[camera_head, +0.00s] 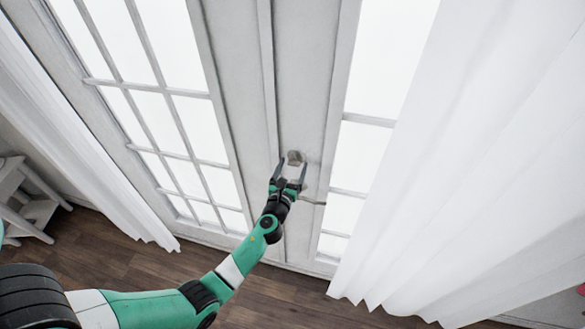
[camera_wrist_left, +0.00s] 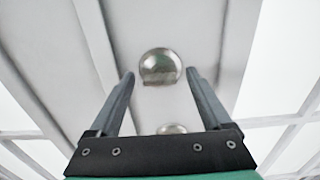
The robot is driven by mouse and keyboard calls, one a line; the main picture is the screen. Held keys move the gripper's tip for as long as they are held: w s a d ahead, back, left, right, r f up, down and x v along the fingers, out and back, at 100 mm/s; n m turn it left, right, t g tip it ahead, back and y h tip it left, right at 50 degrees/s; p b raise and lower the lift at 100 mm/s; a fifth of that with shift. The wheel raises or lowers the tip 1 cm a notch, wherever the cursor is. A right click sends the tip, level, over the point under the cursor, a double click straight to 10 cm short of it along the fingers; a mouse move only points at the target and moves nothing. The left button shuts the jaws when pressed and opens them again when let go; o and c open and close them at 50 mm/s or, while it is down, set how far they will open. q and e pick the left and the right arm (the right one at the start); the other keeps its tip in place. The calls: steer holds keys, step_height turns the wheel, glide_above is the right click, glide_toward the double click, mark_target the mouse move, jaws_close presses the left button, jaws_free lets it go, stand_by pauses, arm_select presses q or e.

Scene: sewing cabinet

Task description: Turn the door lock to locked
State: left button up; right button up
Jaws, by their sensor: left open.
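The door lock (camera_head: 294,157) is a small round metal piece on the white double door (camera_head: 235,70), near where the two leaves meet. In the left wrist view it shows as a shiny round knob (camera_wrist_left: 160,67) just beyond the fingertips. My left gripper (camera_head: 291,165) is open in front of the lock, with one finger to each side of it. In the left wrist view the left gripper (camera_wrist_left: 160,78) holds nothing, and I cannot tell whether the fingers touch the knob. A second round metal piece (camera_wrist_left: 172,128) shows lower, partly hidden by the gripper body. My right gripper is not in view.
A door handle (camera_head: 313,201) sticks out to the right below the lock. White curtains hang at the left (camera_head: 85,130) and right (camera_head: 470,150) of the door. A small white stand (camera_head: 30,208) is at the left on the wooden floor (camera_head: 110,255).

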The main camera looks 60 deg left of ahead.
arm_select(q)
jaws_close()
steer(key=shift+n, duration=0.4)
steer(key=shift+s+f+n+b, duration=0.1)
steer(key=shift+n+b, duration=3.25)
steer(key=shift+n, duration=5.25)
jaws_free()
